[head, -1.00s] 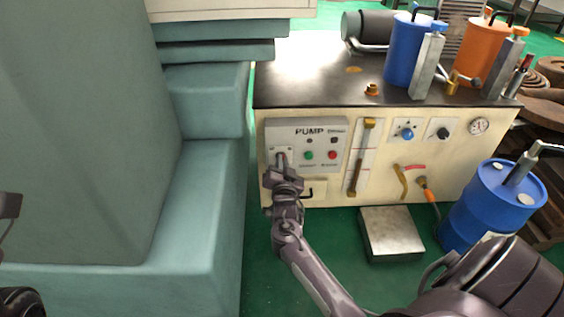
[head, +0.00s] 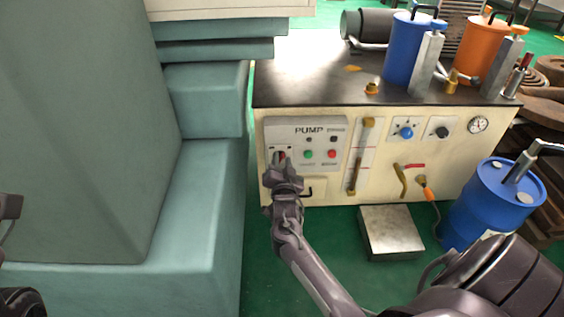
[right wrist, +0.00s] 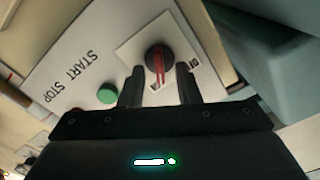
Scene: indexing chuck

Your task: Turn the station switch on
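The station switch is a round dark knob with a red bar on a pale plate, clear in the right wrist view (right wrist: 158,62). The bar runs almost straight up and down in that picture. A partly covered label, apparently OFF, is to the right of the knob. In the head view a bit of the red switch (head: 281,156) shows at the left of the PUMP panel (head: 318,130). My right gripper (right wrist: 159,80) is open, its fingers apart at either side of the knob's near end; contact cannot be told. It also shows in the head view (head: 280,162). My left gripper is not clearly visible.
A green button (head: 308,154) and a red button (head: 332,154) are close to the switch. A large teal machine (head: 195,200) stands close on the left. A metal-topped block (head: 388,230) sits on the green floor.

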